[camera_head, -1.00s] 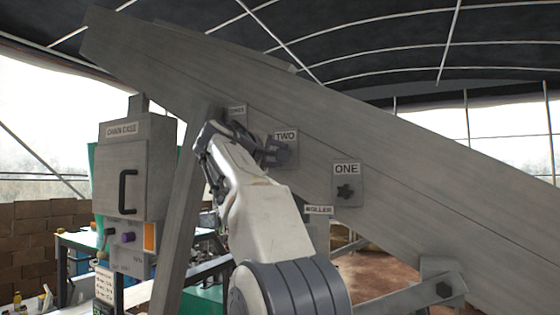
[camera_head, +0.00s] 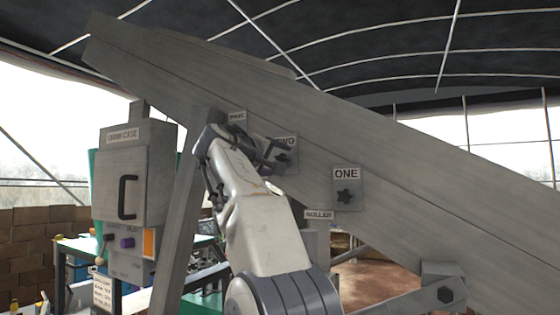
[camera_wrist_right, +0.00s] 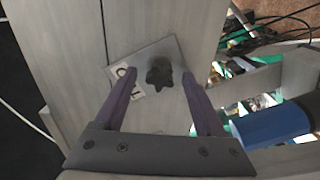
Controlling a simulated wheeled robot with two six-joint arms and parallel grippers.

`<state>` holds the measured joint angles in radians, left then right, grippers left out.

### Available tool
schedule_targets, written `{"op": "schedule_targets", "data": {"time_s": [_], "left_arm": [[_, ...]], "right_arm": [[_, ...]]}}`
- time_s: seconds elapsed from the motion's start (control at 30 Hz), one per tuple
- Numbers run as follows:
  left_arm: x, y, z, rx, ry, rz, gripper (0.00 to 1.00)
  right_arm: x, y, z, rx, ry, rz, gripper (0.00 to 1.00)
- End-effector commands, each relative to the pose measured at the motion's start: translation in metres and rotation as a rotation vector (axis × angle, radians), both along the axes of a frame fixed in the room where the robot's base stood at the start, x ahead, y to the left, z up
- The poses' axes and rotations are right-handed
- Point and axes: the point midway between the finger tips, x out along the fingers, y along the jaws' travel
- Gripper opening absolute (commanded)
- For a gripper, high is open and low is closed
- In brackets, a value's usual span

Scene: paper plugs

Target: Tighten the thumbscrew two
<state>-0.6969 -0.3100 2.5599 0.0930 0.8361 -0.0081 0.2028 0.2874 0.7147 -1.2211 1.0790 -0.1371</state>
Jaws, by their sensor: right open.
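The plate of thumbscrew two (camera_head: 291,158) is on the side of the sloping grey beam, its TWO label partly covered by my right gripper (camera_head: 279,152). In the right wrist view the dark star-shaped thumbscrew (camera_wrist_right: 160,74) sits on a pale tilted plate (camera_wrist_right: 145,52), its label partly hidden by a finger. My right gripper (camera_wrist_right: 160,84) is open, with one finger to each side of the knob in that picture. Whether the fingers touch it I cannot tell. My left gripper is not in view.
Thumbscrew one (camera_head: 345,197) is lower right on the beam (camera_head: 420,190). A partly hidden plate (camera_head: 238,117) is up to the left. The chain case (camera_head: 121,175) and a slanted post (camera_head: 182,235) stand left of my arm. A ROLLER label (camera_head: 319,215) is below.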

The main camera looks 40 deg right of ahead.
Motion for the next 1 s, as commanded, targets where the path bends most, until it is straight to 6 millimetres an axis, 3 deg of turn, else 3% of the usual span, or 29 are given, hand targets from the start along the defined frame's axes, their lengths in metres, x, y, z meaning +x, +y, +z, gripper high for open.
{"op": "schedule_targets", "data": {"time_s": [0.6, 0.9, 1.0], "left_arm": [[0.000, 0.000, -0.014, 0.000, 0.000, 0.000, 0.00], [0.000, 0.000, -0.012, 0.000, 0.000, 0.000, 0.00], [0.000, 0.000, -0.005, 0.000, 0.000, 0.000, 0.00]], "right_arm": [[-0.014, 0.036, -0.001, 0.000, -0.001, 0.002, 0.72], [-0.015, 0.036, 0.001, -0.004, 0.010, 0.000, 0.72], [-0.016, 0.036, 0.004, -0.045, 0.110, 0.000, 0.72]]}}
